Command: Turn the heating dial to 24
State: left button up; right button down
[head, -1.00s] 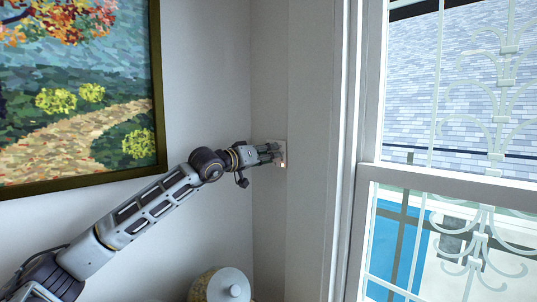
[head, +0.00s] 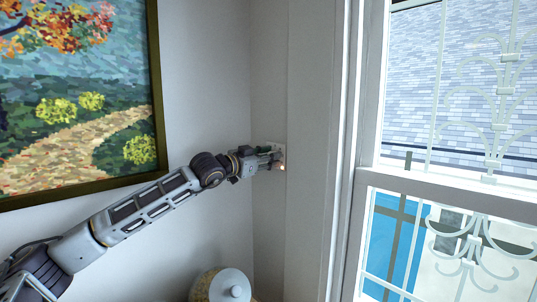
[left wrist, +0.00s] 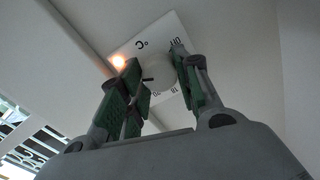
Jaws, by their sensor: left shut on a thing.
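The heating dial (left wrist: 160,76) is a round white knob on a square white plate (left wrist: 150,34) fixed to the wall. A short black mark shows at the knob's left edge. My left gripper (left wrist: 156,58) is shut on the dial, with a green-padded finger on each side of it. In the head view the plate (head: 268,143) is mostly covered by my left gripper (head: 267,159). The set value cannot be read. My right gripper is not in view.
A small orange light (left wrist: 118,61) glows on the plate's edge. A framed painting (head: 75,95) hangs left of the dial, and a window with a white frame (head: 350,150) stands to the right. A lidded jar (head: 222,286) is below.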

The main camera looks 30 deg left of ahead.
pick_arm(q)
jog(key=shift+f+m+p, duration=0.15)
jog(key=shift+m+p, duration=0.15)
jog(key=shift+m, duration=0.2)
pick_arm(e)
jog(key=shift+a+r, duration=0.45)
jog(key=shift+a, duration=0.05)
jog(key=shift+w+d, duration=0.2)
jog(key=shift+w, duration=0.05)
pick_arm(q)
jog(key=o, duration=1)
jog(key=shift+o, duration=0.2)
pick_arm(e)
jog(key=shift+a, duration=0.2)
pick_arm(q)
jog(key=shift+s+a, duration=0.1)
jog(key=shift+s, duration=0.05)
jog(key=v, duration=1.1)
jog(key=shift+s, duration=0.3)
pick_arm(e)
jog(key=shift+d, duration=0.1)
